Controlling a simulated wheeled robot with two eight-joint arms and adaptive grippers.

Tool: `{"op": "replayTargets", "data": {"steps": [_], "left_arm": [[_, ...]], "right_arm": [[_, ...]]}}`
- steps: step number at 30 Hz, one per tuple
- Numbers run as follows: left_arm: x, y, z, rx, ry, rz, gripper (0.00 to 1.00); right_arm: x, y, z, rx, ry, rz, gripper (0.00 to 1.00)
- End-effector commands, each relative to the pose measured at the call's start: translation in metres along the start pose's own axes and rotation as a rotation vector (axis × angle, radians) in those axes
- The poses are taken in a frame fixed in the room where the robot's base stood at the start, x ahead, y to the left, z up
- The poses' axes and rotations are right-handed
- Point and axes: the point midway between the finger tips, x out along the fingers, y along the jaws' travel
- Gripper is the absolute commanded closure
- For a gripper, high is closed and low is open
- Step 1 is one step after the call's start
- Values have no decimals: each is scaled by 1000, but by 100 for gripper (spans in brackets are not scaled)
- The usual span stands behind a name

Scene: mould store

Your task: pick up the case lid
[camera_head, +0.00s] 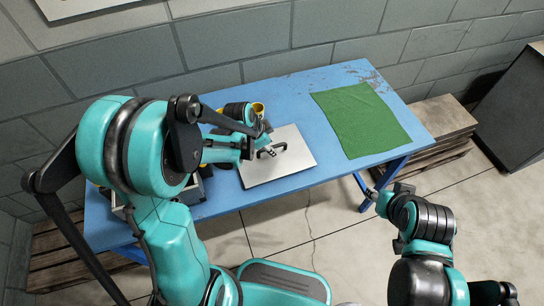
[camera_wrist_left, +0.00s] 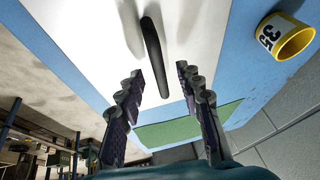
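The case lid (camera_head: 290,168) is a flat, pale grey panel lying on the blue table, with a dark bar handle (camera_head: 279,148) on top. My left gripper (camera_head: 268,146) is over the lid at the handle. In the left wrist view the white lid (camera_wrist_left: 90,35) and its black handle (camera_wrist_left: 154,55) show ahead of the open left gripper (camera_wrist_left: 159,78). The handle lies between the lines of the two fingers, with gaps on both sides. My right gripper (camera_head: 378,194) is off the table's front edge, away from the lid; its finger opening is too small to judge.
A blue table (camera_head: 325,143) carries a green cloth (camera_head: 360,120) right of the lid. A yellow cup (camera_head: 258,107) stands behind the lid; it shows in the left wrist view (camera_wrist_left: 290,42) too. A grey metal case (camera_head: 192,192) is partly hidden under my left arm. A wooden pallet (camera_head: 440,125) stands right.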

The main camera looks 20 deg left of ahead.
Motion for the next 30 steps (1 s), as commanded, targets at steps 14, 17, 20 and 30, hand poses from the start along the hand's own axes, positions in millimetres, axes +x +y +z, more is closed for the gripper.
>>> {"op": "replayTargets", "data": {"steps": [14, 17, 20, 30], "left_arm": [[7, 0, 0, 0, 0, -1, 100], [7, 0, 0, 0, 0, -1, 100], [7, 0, 0, -1, 1, -1, 100], [1, -1, -3, -1, 1, -1, 100]], "right_arm": [[2, 0, 1, 0, 0, 0, 60], [2, 0, 1, 0, 0, 0, 60], [2, 0, 2, 0, 0, 0, 60], [-1, 0, -1, 0, 0, 0, 60]]}}
